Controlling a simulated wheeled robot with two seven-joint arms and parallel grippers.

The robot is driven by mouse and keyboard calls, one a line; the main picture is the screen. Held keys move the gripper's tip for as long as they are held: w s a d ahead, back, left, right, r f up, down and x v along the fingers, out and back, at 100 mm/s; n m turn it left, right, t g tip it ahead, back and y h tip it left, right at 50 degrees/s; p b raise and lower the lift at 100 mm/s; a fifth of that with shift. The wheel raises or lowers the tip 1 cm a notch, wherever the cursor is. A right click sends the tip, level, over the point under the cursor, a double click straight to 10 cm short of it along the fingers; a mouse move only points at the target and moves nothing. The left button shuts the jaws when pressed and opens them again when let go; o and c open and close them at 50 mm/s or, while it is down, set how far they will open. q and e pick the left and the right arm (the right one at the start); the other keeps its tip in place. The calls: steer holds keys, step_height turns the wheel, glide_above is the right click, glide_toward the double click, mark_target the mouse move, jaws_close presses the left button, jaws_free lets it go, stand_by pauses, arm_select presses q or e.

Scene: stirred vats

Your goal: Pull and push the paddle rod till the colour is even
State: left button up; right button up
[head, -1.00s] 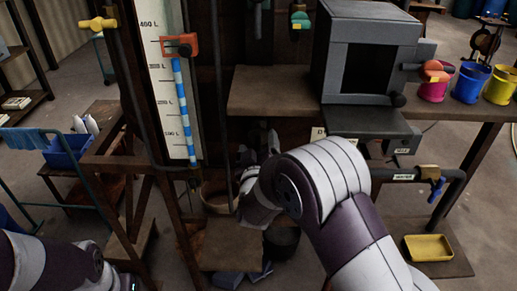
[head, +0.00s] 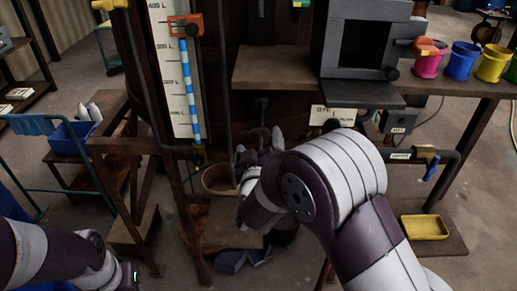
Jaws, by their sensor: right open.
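A dark upright rod (head: 225,95) runs down in front of the dark brown vat body; I cannot tell whether it is the paddle rod. My right gripper (head: 258,137) is open and empty, its fingers pointing away from me near the vat's lower front, just right of the rod's lower end. I cannot tell whether it touches anything. Its forearm hides part of what lies below. A white level scale (head: 159,60) with a blue-striped strip (head: 188,90) stands left of the rod. The vat's contents and their colour are not visible. My left arm shows at bottom left, its gripper out of view.
A grey open-fronted box (head: 362,45) stands on a wooden bench (head: 270,72) at right, above a "DYE" label. Pink, blue and yellow buckets (head: 463,60) stand farther right. A brown bowl (head: 218,180) sits below the rod. A yellow tray (head: 424,227) lies on a low shelf.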

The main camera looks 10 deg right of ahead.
steer(key=shift+s+a+f, duration=0.1)
steer(key=shift+s, duration=0.1)
steer(key=b+v, duration=0.4)
steer(key=v, duration=0.8)
steer(key=shift+s+r, duration=0.25)
steer(key=shift+s, duration=0.05)
